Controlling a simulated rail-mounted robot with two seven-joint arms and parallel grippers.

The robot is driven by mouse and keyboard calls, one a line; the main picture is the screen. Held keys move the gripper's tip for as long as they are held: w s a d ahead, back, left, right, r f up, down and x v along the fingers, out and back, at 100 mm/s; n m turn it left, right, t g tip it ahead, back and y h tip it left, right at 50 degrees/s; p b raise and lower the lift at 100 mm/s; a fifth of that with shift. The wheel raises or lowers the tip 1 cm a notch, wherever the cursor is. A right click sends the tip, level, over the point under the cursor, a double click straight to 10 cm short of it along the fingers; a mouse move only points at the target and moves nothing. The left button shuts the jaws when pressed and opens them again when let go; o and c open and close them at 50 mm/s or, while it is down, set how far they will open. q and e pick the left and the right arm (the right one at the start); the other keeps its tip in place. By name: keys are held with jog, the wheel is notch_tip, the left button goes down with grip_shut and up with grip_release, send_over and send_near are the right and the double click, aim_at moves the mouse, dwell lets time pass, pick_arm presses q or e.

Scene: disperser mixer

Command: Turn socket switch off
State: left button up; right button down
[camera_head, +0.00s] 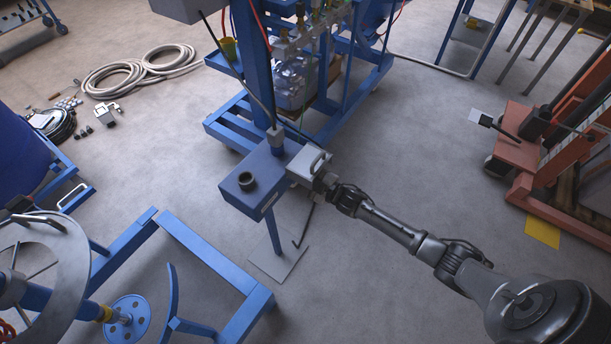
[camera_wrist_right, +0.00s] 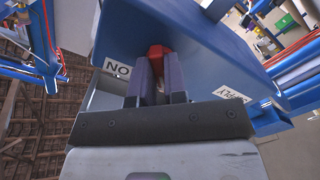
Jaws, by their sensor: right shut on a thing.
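The socket box (camera_head: 262,172) is a blue box on a post with a flat foot plate, standing in the middle of the head view. It has a round black socket (camera_head: 247,181) on its top. In the right wrist view the box face (camera_wrist_right: 115,40) fills the upper middle. A red switch (camera_wrist_right: 158,51) sits on it, beside a label (camera_wrist_right: 117,69) that reads ON upside down. My right gripper (camera_wrist_right: 161,75) is at the box's right side, its two dark fingers shut on the red switch. In the head view, the switch and fingertips are hidden. My left gripper is not in view.
A blue frame (camera_head: 240,325) stands close in front of the box, and a blue stand (camera_head: 222,128) with hoses is behind it. A red lift (camera_head: 522,153) is at the right. Coiled hose (camera_head: 135,75) lies at the back left. The floor right of the box is clear.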

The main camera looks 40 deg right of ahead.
jog(key=c, duration=1.2)
grip_release()
jog(key=shift+o, duration=0.2)
jog(key=shift+s, duration=0.1)
jog(key=p+v, duration=0.2)
jog(key=v, duration=1.1)
jog(key=shift+s, duration=0.3)
jog(key=shift+d, duration=0.15)
